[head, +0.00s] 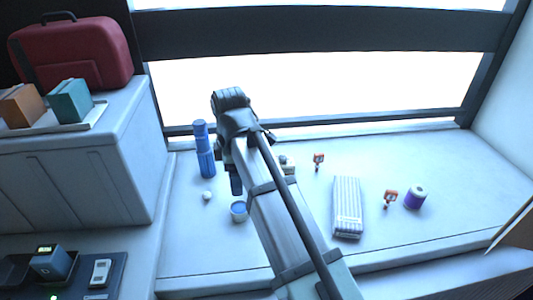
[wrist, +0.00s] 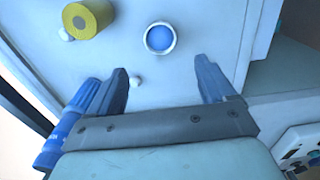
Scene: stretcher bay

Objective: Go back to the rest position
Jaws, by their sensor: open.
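My gripper (head: 236,184) hangs above the left part of the white counter (head: 300,255), with its jaws pointing down. In the wrist view, its two fingers (wrist: 163,75) are spread wide with nothing between them. A round container with a white rim and blue inside (head: 239,211) stands below; it also shows beyond the fingertips in the wrist view (wrist: 160,38). A small white ball (head: 207,196) lies to its left; a white ball also shows near the left finger (wrist: 135,82). A blue bottle (head: 204,150) stands upright left of my gripper.
A striped pack (head: 347,207), a purple-and-white roll (head: 415,197) and two small orange items (head: 318,160) (head: 390,197) lie right of my arm. A cabinet (head: 75,180) at left bears a red case (head: 75,55). A yellow roll (wrist: 88,18) shows in the wrist view.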

